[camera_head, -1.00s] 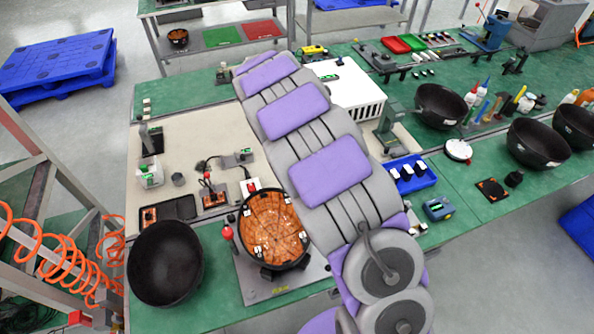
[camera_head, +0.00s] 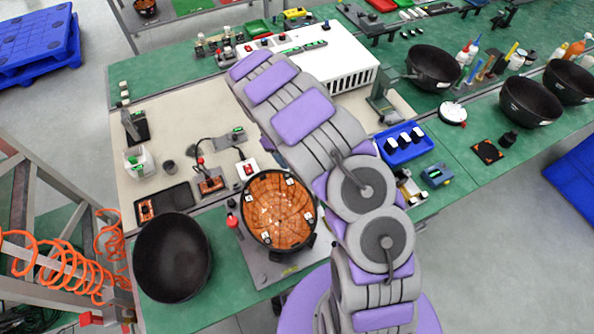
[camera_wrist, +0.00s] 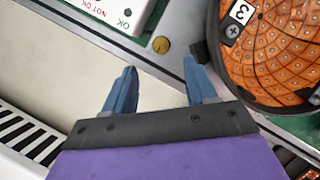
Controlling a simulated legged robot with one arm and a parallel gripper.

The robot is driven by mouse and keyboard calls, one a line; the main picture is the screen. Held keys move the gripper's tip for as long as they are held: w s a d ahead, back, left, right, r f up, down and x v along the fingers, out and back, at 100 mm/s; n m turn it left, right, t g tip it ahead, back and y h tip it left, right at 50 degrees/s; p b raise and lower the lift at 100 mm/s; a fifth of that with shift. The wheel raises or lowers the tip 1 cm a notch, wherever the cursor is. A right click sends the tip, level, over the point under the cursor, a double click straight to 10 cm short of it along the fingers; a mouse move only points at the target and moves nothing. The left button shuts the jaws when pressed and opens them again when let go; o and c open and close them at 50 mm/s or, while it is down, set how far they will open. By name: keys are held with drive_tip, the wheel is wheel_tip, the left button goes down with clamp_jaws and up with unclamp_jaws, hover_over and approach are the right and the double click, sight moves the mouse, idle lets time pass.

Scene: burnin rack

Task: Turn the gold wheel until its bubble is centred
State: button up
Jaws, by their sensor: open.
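A small round gold disc (camera_wrist: 161,45), which looks like the gold wheel, sits on a grey strip in the wrist view, beside a dark block at the orange round board's rim. No bubble can be made out. My gripper (camera_wrist: 160,74) is open and empty, its two blue fingers apart. The gold disc appears just beyond the fingertips, roughly between them; I cannot tell the height gap. In the head view my arm hides my gripper, and I cannot make out the gold wheel there.
The orange round board (camera_head: 278,212) in its black ring stands on a grey base plate (camera_head: 262,270). A white box marked OK and NOT OK (camera_wrist: 118,12) is close by. A black bowl (camera_head: 172,258), a white vented box (camera_head: 345,75) and a blue tray (camera_head: 405,155) surround the area.

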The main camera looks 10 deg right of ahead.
drive_tip(key=x, duration=0.3)
drive_tip(key=a+x, duration=0.1)
drive_tip(key=x, duration=0.1)
drive_tip(key=shift+s+f+b, duration=0.15)
drive_tip(key=shift+b, duration=0.15)
drive_tip(key=shift+s+d+f, duration=0.2)
drive_tip(key=shift+d+f, duration=0.4)
drive_tip(key=shift+f, duration=0.15)
drive_tip(key=shift+s+d+f, duration=0.2)
drive_tip(key=shift+d+f, duration=0.45)
drive_tip(key=shift+f, duration=0.15)
drive_tip(key=shift+a, duration=0.5)
drive_tip(key=shift+c, duration=0.2)
drive_tip(key=shift+d, duration=0.35)
drive_tip(key=c, duration=0.6)
drive_tip(key=shift+a, duration=0.1)
drive_tip(key=c, duration=0.4)
drive_tip(key=shift+w, duration=0.1)
drive_tip(key=shift+r+m, duration=0.1)
drive_tip(key=shift+m, duration=0.3)
